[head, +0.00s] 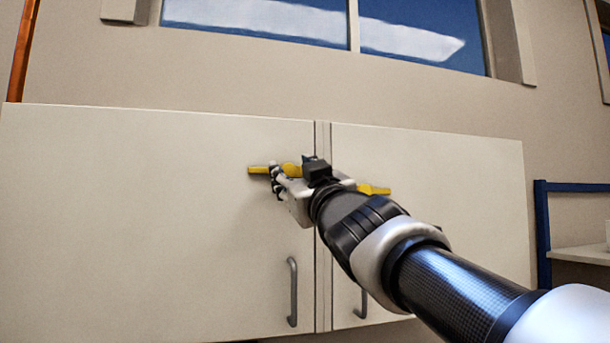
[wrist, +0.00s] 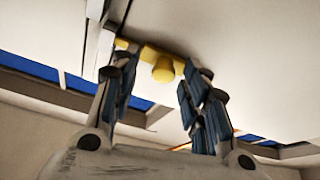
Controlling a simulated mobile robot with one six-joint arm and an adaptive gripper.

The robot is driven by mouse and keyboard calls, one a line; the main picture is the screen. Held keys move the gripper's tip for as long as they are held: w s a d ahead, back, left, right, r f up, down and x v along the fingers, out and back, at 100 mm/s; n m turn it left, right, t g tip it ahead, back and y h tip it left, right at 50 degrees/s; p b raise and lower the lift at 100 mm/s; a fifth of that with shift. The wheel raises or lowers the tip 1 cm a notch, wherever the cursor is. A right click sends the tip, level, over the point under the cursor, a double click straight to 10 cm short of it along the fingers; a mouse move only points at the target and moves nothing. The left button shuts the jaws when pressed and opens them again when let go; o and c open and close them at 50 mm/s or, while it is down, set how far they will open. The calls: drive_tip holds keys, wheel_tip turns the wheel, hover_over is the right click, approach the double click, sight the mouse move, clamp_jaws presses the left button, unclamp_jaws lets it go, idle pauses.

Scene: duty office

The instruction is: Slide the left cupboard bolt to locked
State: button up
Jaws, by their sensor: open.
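The left cupboard bolt is a yellow bar (head: 258,170) lying level near the top right corner of the left cupboard door (head: 150,220). In the wrist view the bar runs behind a round yellow knob (wrist: 163,70). My gripper (head: 279,181) is at this bolt and hides part of it in the head view. In the wrist view my gripper (wrist: 157,72) is open, with one finger on each side of the knob. I cannot tell whether either finger touches it. The bolt's end near the door seam is partly hidden.
Another yellow piece (head: 375,189) shows on the right cupboard door (head: 450,200), partly behind my arm. Grey handles stand low on the left door (head: 292,292) and right door (head: 363,303). A window (head: 300,20) is above. A blue frame (head: 543,235) stands at the right.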

drive_tip(key=v, duration=1.2)
drive_tip(key=s+d+f+m+g+h+b, duration=0.1)
drive_tip(key=d+f+m+g+h+b, duration=0.25)
drive_tip(key=f, duration=0.95)
drive_tip(key=s+d+f+m+g+h+b, duration=0.15)
drive_tip(key=d+f+b, duration=0.35)
drive_tip(key=f, duration=0.8)
drive_tip(key=s+d+f+m+g+h+b, duration=0.15)
drive_tip(key=d+f+h+b, duration=0.35)
drive_tip(key=f, duration=0.8)
drive_tip(key=s+f+g+b, duration=0.3)
drive_tip(key=s+f, duration=0.3)
drive_tip(key=f, duration=0.5)
drive_tip(key=s+f+g+y+b, duration=0.1)
drive_tip(key=s+f+g+b, duration=0.2)
drive_tip(key=f, duration=0.9)
drive_tip(key=s+a+f+m+g+b, duration=0.1)
drive_tip(key=s+f+g+b, duration=0.2)
drive_tip(key=s+f+b, duration=0.3)
drive_tip(key=s+f, duration=0.4)
drive_tip(key=f, duration=0.1)
drive_tip(key=shift+f+y, duration=0.3)
drive_tip(key=shift+s+g, duration=0.1)
drive_tip(key=shift+g, duration=0.15)
